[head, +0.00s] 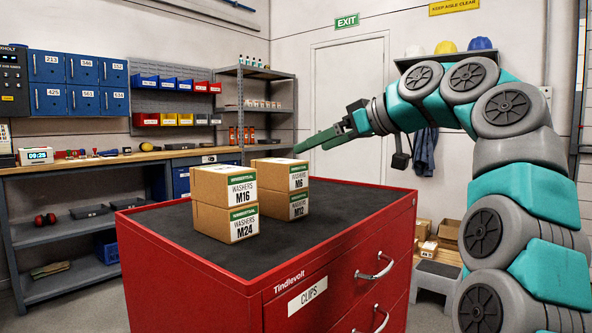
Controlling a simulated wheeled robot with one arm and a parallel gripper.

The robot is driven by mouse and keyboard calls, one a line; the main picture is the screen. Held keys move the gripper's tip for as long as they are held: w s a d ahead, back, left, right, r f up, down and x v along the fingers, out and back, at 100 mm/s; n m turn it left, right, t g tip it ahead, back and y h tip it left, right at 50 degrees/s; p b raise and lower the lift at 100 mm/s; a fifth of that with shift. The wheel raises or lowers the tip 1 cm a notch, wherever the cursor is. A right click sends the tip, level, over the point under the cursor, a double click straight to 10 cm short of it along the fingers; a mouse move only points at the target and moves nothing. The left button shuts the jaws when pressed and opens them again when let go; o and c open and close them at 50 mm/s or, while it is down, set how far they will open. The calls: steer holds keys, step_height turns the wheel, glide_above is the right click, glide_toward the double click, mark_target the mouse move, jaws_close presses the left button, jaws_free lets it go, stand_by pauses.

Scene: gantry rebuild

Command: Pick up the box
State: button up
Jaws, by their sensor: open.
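Two stacks of brown cardboard boxes stand on the dark top of a red drawer cabinet (165,260). In the front stack, the M16 washers box (209,186) sits on the M24 washers box (211,221). In the stack behind and to the right, the M6 washers box (270,174) sits on the M12 washers box (274,204). Each has a green and white label. My gripper (302,148) is open and empty, with its green fingers pointing left, just above and right of the M6 box in the picture. The gap between its fingers is hard to see.
My arm reaches in from the right. The cabinet top is bare in front of and to the right of the stacks. A workbench (100,160) runs along the left wall, and a grey shelf rack (257,105) stands behind. Cartons and a step stool (436,283) are at right.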

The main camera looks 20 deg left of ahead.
mark_target(285, 161)
steer(key=x, duration=1.2)
steer(key=shift+s+f, duration=0.15)
steer(key=shift+f, duration=0.05)
steer(key=shift+d, duration=0.1)
jaws_close()
stand_by(0.4)
